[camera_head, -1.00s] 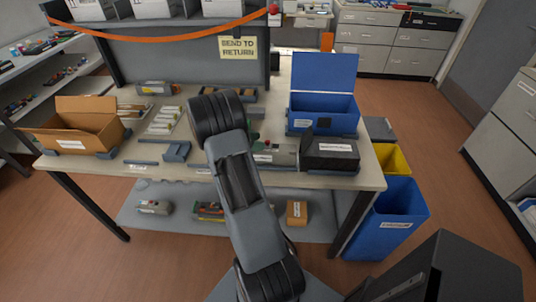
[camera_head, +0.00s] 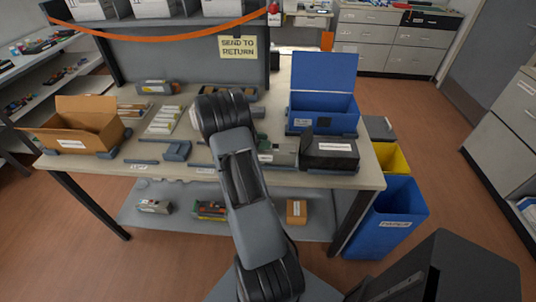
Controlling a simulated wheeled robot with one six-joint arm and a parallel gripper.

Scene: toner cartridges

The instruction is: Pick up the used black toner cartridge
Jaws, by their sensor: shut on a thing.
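A black box-shaped item with a white label (camera_head: 330,150) sits on a grey base at the right of the workbench, in front of the blue lidded bin; I cannot tell if it is the used black toner cartridge. A grey item with a green part (camera_head: 284,157) lies just left of it, partly hidden by my arm. A grey cartridge-like item (camera_head: 154,88) lies at the back left of the bench. My arm reaches over the front edge of the bench, and its upper joint hides the middle of the top. My gripper is hidden behind the arm.
The workbench (camera_head: 240,180) holds an open cardboard box (camera_head: 88,124), a grey holder (camera_head: 177,150) and a blue open-lidded bin (camera_head: 325,103). Blue (camera_head: 395,222) and yellow (camera_head: 392,158) bins stand at its right. The lower shelf (camera_head: 265,222) holds several items. Floor is clear beyond, at right.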

